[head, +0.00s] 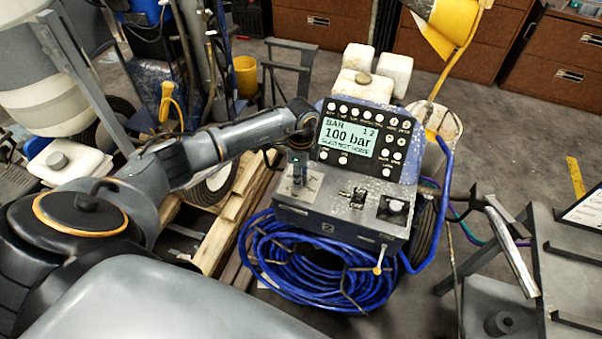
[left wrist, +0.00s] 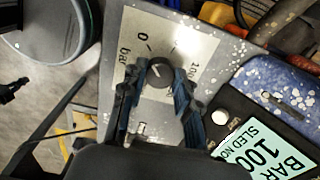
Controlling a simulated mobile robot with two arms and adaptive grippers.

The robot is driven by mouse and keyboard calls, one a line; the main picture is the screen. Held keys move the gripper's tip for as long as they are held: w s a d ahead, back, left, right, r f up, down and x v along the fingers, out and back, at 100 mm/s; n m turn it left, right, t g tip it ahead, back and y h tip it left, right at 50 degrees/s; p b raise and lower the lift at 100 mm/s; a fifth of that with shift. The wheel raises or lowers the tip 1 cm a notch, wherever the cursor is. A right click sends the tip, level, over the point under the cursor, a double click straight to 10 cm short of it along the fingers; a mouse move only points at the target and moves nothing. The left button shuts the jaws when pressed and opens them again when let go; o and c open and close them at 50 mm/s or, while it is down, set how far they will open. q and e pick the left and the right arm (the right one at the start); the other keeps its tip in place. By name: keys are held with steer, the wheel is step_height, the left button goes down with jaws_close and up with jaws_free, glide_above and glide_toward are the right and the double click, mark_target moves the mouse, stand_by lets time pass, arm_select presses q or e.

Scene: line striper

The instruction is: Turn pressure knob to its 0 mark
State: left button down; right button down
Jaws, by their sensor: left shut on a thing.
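The pressure knob (left wrist: 159,74) is a round black knob on a pale plate (left wrist: 190,42) marked "bar", with a 0 and a 100 mark. In the left wrist view my left gripper (left wrist: 157,88) has its two fingers on either side of the knob and is shut on it. A short light pointer line shows on the knob, but its exact setting is hard to read. In the head view my left gripper (head: 298,172) reaches down to the left of the control box and mostly hides the knob. The display (head: 347,137) reads 100 bar. My right gripper is not in view.
A coiled blue hose (head: 335,272) hangs below the box. A wooden pallet (head: 228,222) lies left, and a grey metal stand (head: 575,262) is at right.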

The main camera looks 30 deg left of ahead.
arm_select(q)
steer(key=c, duration=1)
jaws_free()
step_height(320, 180, up, 12)
steer(key=shift+r, duration=0.1)
